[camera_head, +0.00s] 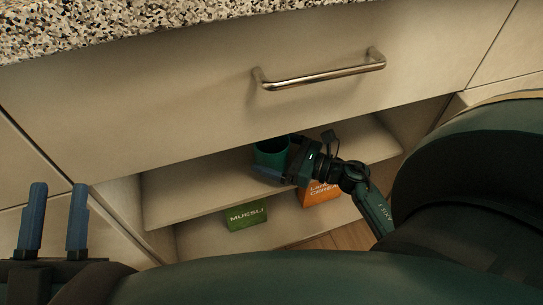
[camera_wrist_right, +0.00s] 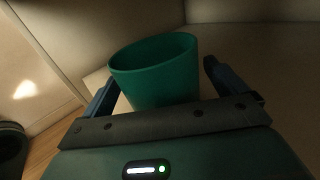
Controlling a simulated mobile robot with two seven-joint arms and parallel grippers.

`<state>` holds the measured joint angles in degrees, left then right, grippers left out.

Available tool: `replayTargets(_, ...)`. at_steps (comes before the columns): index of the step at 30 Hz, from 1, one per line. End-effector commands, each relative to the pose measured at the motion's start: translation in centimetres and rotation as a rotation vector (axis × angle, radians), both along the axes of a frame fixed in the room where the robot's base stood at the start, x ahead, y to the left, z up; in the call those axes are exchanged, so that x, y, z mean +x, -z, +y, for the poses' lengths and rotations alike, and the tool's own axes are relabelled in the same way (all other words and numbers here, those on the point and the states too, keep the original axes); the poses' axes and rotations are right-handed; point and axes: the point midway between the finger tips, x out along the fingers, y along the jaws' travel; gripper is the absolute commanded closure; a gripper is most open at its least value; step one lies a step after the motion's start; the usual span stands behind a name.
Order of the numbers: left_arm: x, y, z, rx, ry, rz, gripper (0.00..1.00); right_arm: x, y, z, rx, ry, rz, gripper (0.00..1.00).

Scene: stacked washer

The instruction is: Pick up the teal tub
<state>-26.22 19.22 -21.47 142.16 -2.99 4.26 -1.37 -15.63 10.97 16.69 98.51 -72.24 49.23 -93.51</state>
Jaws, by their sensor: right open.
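The teal tub (camera_head: 271,152) stands upright on the upper shelf of the open cabinet below the drawer. In the right wrist view the tub (camera_wrist_right: 158,72) sits between the two fingers of my right gripper (camera_wrist_right: 160,82), with its open rim facing up. My right gripper (camera_head: 279,158) is open in the head view, its fingers reaching towards the tub from the right; I cannot tell if they touch it. The tub's lower part is hidden by the gripper body in the wrist view. My left gripper (camera_head: 52,217) is open and empty at the lower left, away from the tub.
A drawer front with a metal handle (camera_head: 320,75) and a speckled countertop (camera_head: 130,22) lie above the opening. A green muesli box (camera_head: 246,216) and an orange cereal box (camera_head: 318,193) stand below the shelf (camera_head: 190,190). The shelf left of the tub is clear.

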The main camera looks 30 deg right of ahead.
Motion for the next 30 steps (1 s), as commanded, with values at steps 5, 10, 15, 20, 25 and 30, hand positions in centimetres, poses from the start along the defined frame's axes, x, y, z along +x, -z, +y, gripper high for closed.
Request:
replayTargets(5, 0.0, -0.02, 0.0, 0.0, 0.0, 0.0, 0.67, -0.03, 0.01, -0.02, 0.0, 0.0, 0.0, 0.14)
replayTargets(10, 0.0, -0.01, 0.01, 0.0, 0.0, 0.0, 0.67, -0.04, 0.01, -0.04, 0.0, 0.0, 0.0, 0.28)
replayTargets(15, 0.01, 0.01, 0.01, 0.0, 0.0, 0.001, 0.67, -0.05, 0.02, -0.03, 0.0, 0.0, 0.0, 0.42)
replayTargets(20, 0.01, 0.02, 0.01, 0.0, 0.0, 0.002, 0.67, -0.04, -0.01, -0.04, 0.0, 0.0, 0.0, 0.53)
replayTargets(25, 0.01, 0.04, 0.0, 0.001, 0.0, 0.003, 0.67, -0.04, -0.02, -0.04, 0.0, 0.0, 0.0, 0.53)
replayTargets(30, 0.02, -0.09, -0.01, 0.0, 0.0, 0.008, 0.67, 0.16, -0.41, -0.21, -0.001, 0.0, -0.001, 0.53)
